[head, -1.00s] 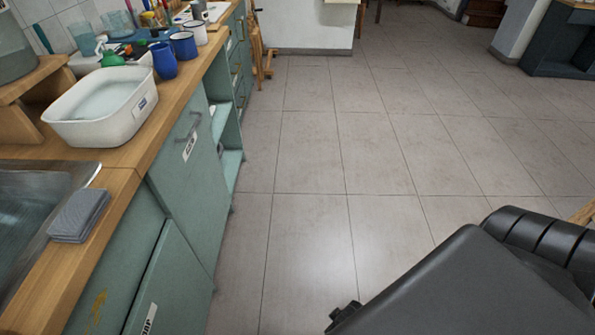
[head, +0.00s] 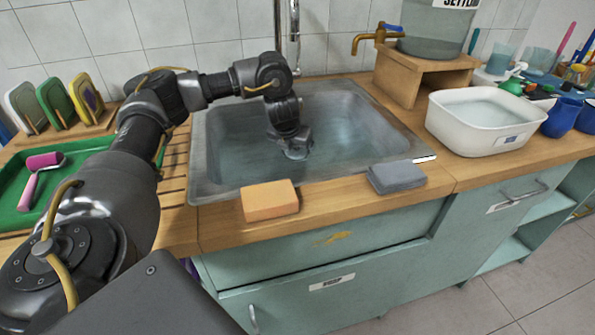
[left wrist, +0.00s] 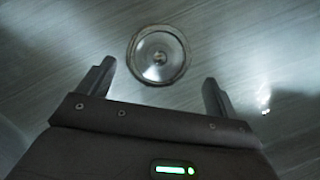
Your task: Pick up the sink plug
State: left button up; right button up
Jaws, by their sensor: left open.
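The sink plug (left wrist: 158,55) looks like a round disc with a pale rim and a small knob in the middle. It lies at the sink bottom in the left wrist view, and I cannot tell whether it sits in the drain. My left gripper (left wrist: 158,76) is open and empty, its two fingers apart on either side below the disc in the picture. In the head view my left gripper (head: 297,153) reaches down into the metal sink (head: 225,165) and hides the plug. My right gripper is not in view.
A tap (head: 291,40) stands behind the sink. A white basin (head: 480,140) is to the right, a green tray (head: 75,165) with a pink roller (head: 40,175) to the left.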

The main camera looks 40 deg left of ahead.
aim_at(295, 162)
pick_arm(q)
jog(key=shift+f, duration=0.1)
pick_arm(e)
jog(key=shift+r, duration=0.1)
pick_arm(q)
jog(key=x, duration=0.5)
jog(key=shift+s+a+f+b, duration=0.1)
jog(key=shift+a+f+b, duration=0.1)
jog(key=shift+b, duration=0.2)
jog(key=shift+r, duration=0.1)
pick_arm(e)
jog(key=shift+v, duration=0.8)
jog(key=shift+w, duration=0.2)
pick_arm(q)
jog(key=c, duration=1.1)
jog(key=shift+r, duration=0.1)
